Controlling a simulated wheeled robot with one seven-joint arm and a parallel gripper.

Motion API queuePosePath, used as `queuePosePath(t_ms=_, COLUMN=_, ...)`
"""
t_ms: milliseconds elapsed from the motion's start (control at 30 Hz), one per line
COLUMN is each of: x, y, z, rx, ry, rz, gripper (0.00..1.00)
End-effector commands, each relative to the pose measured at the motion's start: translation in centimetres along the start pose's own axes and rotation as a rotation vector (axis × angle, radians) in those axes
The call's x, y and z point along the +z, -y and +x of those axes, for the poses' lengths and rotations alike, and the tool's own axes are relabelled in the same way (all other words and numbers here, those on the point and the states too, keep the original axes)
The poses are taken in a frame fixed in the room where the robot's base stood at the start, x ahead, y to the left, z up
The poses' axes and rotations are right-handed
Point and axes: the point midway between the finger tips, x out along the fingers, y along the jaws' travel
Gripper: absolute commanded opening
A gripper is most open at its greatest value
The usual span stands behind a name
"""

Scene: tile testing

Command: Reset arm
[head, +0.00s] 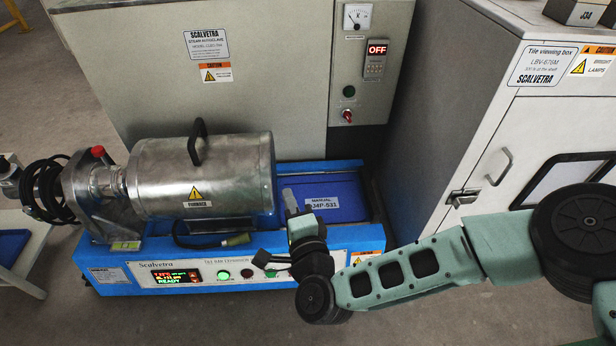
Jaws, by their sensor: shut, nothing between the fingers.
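My arm comes in from the right edge and bends at the wrist in front of the blue bench unit (205,285). My gripper (289,197) points away from me, over the blue tray labelled "MANUAL" (345,190). Its narrow grey fingers look shut and empty. I cannot tell whether the fingertips touch the tray or hang above it. My wrist hides part of the unit's front panel and the tray's near left edge.
A metal furnace cylinder (205,170) with a black handle lies on the unit, left of my gripper. A grey autoclave cabinet (200,45) stands behind. A tile viewing box (465,150) stands at the right. Bare floor (400,320) shows in front.

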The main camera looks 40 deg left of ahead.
Motion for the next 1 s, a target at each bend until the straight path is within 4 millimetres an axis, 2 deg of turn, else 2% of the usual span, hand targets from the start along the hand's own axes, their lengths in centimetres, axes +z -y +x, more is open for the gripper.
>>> queuePosePath(t_ms=267, x=-0.2, y=0.2, z=0.1, rx=0.001, ry=0.003, rz=-0.006, gripper=0.00)
queuePosePath(t_ms=367, x=-0.1, y=1.4, z=0.3, rx=0.015, ry=0.043, rz=-0.044, gripper=0.00)
queuePosePath(t_ms=567, x=-0.5, y=5.6, z=-0.4, rx=0.121, ry=0.235, rz=-0.266, gripper=0.00)
queuePosePath(t_ms=767, x=-3.0, y=8.6, z=-4.0, rx=0.299, ry=0.424, rz=-0.540, gripper=0.00)
queuePosePath(t_ms=867, x=-5.2, y=9.8, z=-6.8, rx=0.406, ry=0.500, rz=-0.666, gripper=0.00)
queuePosePath(t_ms=1000, x=-8.8, y=11.6, z=-11.6, rx=0.573, ry=0.588, rz=-0.816, gripper=0.00)
